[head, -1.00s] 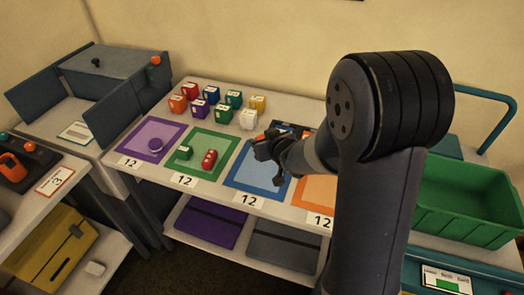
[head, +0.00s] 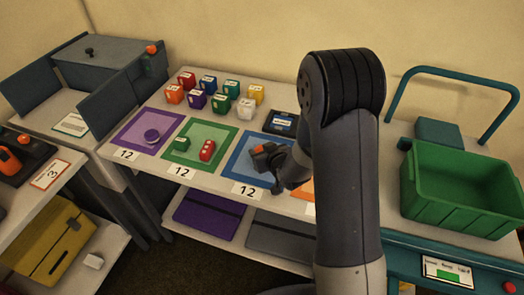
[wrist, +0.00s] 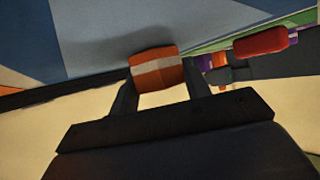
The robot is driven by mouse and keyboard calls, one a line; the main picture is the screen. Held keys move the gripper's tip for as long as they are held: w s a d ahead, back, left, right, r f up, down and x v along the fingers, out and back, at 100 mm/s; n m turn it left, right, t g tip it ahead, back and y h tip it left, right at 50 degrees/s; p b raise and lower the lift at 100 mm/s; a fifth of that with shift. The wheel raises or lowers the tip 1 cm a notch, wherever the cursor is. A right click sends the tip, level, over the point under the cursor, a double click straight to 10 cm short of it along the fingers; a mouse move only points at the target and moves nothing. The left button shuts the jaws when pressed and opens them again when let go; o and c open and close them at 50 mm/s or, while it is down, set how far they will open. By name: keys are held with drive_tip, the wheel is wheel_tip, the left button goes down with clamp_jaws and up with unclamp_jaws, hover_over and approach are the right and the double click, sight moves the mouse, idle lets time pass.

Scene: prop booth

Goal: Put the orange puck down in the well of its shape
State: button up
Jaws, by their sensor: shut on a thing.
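My gripper (head: 262,156) is shut on the orange puck (wrist: 157,72), which has a white band across it in the wrist view. Only a small orange part of the puck shows in the head view (head: 262,148). The gripper and puck are over the blue-bordered mat (head: 229,168); the puck's height above it is hard to judge. A shadow lies beside the puck in the wrist view. The orange mat (head: 303,191) is mostly hidden behind my arm. I cannot make out a well of the puck's shape in either view.
A green block (head: 182,144) and a red piece (head: 207,150) sit on the green mat (head: 172,156). Several coloured cubes and a dark tray (head: 270,125) stand behind. A green bin (head: 455,210) is at right.

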drive_tip(key=shift+f, duration=0.15)
drive_tip(key=o, duration=1.1)
